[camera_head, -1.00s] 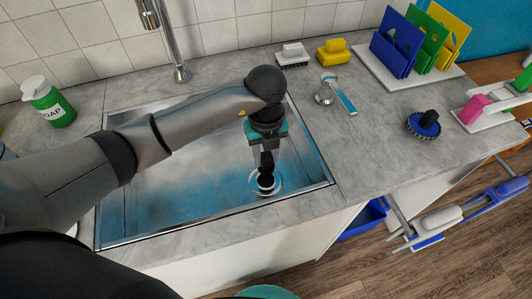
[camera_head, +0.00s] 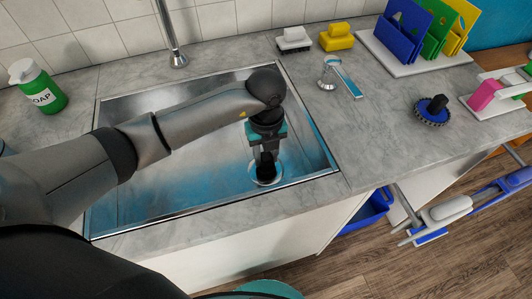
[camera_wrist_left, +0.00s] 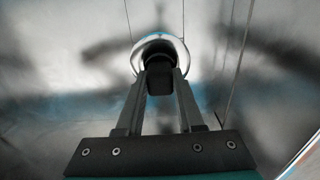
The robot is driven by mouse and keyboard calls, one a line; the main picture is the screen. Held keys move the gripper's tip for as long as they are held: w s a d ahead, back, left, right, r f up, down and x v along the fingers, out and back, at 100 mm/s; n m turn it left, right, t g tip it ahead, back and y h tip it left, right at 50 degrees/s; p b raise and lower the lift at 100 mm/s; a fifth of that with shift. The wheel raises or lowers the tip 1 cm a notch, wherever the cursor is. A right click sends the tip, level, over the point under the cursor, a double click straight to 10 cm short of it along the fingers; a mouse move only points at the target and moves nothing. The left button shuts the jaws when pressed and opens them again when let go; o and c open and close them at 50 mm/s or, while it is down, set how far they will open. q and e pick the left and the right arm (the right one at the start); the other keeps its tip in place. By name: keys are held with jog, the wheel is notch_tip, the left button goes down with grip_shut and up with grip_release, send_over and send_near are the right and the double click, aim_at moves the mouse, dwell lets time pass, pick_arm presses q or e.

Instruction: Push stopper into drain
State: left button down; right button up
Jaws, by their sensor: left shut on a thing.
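The drain (camera_head: 279,177) is a bright metal ring in the sink floor, under my left gripper. It also shows in the wrist view (camera_wrist_left: 136,56), with a dark opening inside the ring. The black stopper (camera_wrist_left: 160,82) is between my left gripper's fingers (camera_wrist_left: 161,76), which are shut on it. In the wrist view it overlaps the near part of the drain. In the head view my left gripper (camera_head: 265,162) points down, with the dark stopper at its tips over the drain. I cannot tell how deep the stopper sits. My right gripper is out of view.
The steel sink (camera_head: 150,212) surrounds the gripper, its right wall close by.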

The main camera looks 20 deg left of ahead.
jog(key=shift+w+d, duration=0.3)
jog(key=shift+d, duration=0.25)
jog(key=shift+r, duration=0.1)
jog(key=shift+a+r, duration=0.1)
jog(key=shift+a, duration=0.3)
pick_arm(q)
jog(key=shift+f, duration=0.65)
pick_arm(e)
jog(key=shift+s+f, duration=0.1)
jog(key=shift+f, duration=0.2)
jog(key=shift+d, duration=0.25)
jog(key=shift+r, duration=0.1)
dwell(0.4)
pick_arm(q)
jog(key=shift+f, duration=0.35)
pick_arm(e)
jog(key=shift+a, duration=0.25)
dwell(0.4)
